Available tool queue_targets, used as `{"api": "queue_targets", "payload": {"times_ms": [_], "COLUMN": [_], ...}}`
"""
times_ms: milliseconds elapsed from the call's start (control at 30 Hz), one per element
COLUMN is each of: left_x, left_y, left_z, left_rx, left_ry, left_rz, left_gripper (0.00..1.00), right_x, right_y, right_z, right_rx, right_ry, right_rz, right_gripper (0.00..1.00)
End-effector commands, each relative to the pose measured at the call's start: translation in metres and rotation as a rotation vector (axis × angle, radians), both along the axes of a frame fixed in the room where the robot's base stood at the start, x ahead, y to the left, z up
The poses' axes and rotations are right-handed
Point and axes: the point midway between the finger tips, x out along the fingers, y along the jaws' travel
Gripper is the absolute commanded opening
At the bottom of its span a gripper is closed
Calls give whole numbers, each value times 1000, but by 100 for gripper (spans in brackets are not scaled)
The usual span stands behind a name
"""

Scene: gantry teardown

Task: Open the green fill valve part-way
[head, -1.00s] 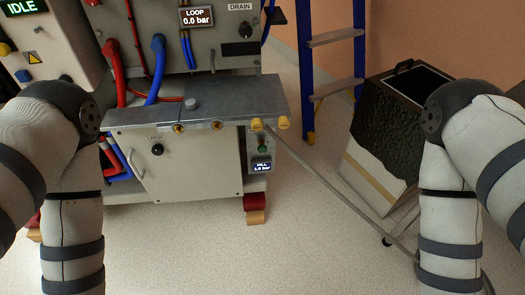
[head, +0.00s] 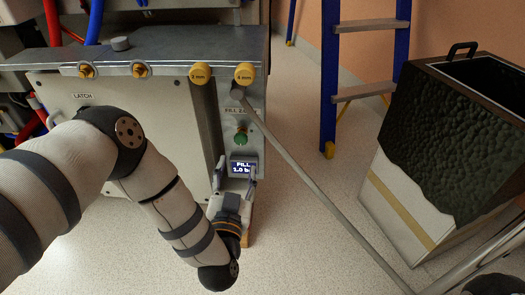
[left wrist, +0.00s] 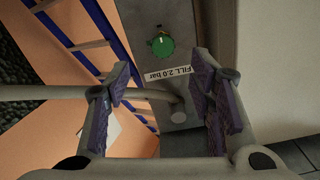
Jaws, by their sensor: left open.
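In the left wrist view the green knob (left wrist: 162,45) lies beyond the gap between the open fingertips (left wrist: 162,72), apart from both. A FILL 2.0 bar label (left wrist: 168,76) shows upside down there. My right gripper is not in view.
Yellow 2 mm and 4 mm knobs (head: 222,74) sit on the shelf edge above. A blue ladder (head: 329,80) and a dark open-topped bin (head: 440,130) stand right. The floor between is clear.

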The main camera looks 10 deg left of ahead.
Motion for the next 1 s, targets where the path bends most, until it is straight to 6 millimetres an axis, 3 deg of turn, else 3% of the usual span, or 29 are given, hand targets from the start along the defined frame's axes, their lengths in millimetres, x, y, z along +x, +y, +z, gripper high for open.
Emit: {"api": "queue_targets", "payload": {"times_ms": [300, 500, 867, 1000], "left_x": [71, 106, 115, 115], "left_y": [14, 20, 21, 21], "left_z": [-1, 0, 4, 3], "left_rx": [-2, -2, -1, -2], "left_ry": [-2, 1, 0, 0], "left_rz": [2, -1, -2, -3], "left_gripper": [49, 49, 49, 17], "right_x": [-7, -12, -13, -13], "right_y": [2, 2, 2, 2], "right_z": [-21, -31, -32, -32], "right_rx": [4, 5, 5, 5], "right_ry": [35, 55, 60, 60], "right_rz": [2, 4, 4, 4], "right_gripper": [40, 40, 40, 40]}}
